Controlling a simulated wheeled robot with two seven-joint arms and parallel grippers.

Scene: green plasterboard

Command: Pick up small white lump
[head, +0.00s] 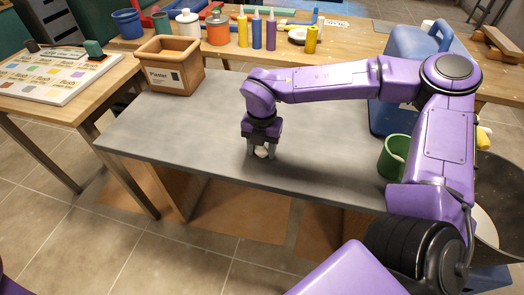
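A small white lump (262,152) lies on the grey table (190,130), near its front middle. My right gripper (263,148) points down over the lump, with one finger on each side of it. The fingers stand apart around the lump; I cannot tell whether they touch it. The fingers partly hide the lump. The lump looks to be at table height. My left gripper is not in view.
A wooden box labelled Plaster (170,75) stands at the grey table's back left corner. A green pot (392,157) stands at the right, beside my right arm. Paint bottles (256,30) line the back bench. The table's left part is clear.

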